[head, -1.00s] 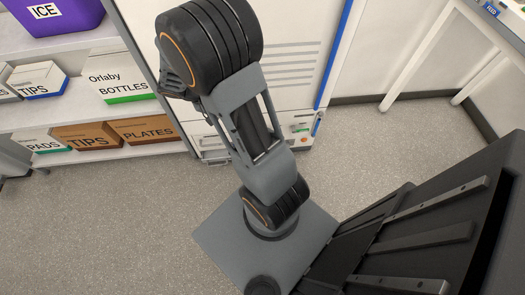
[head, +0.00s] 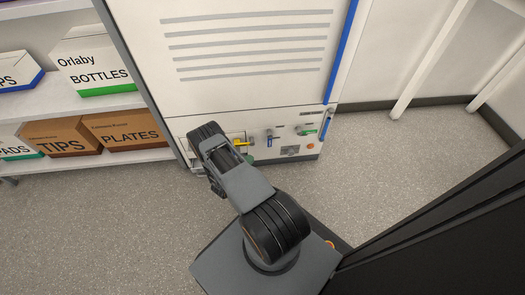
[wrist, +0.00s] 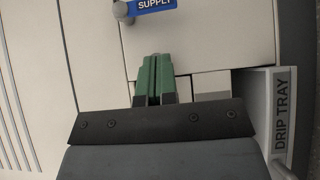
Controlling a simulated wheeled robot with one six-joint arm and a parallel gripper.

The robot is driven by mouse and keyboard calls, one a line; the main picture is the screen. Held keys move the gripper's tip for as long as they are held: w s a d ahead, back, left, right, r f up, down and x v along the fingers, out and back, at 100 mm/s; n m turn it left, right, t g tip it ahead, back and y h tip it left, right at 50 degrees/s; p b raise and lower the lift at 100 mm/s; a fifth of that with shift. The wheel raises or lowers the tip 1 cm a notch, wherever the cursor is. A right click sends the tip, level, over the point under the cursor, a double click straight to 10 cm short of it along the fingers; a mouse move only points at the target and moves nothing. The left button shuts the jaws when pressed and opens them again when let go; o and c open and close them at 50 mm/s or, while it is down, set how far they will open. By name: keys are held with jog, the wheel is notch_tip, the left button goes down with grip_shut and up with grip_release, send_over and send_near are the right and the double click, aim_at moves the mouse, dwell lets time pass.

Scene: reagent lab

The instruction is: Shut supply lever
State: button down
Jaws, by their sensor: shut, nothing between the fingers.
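The supply lever is blue, with a round metal pivot. In the head view the blue lever (head: 269,138) hangs downward on the lower panel of the white cabinet, between a yellow and a green lever. In the wrist view the lever (wrist: 155,6), lettered SUPPLY, is cut off by the top edge. My gripper (wrist: 154,60) has green fingers pressed together and holds nothing. Its tips lie below the lever in the wrist view, with a gap between them. In the head view my arm hides most of the gripper.
The yellow lever (head: 243,142) and green lever (head: 307,131) flank the blue one. An orange button (head: 310,146) is at the lower right. A DRIP TRAY (wrist: 283,110) is close on the right in the wrist view. Shelves with boxes (head: 92,68) stand left. Floor is clear at right.

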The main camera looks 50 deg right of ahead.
aim_at(269, 139)
dwell(0.3)
jog(key=d+b, duration=0.3)
jog(key=d, duration=0.7)
jog(key=shift+w, duration=0.4)
jog(key=shift+s, duration=0.1)
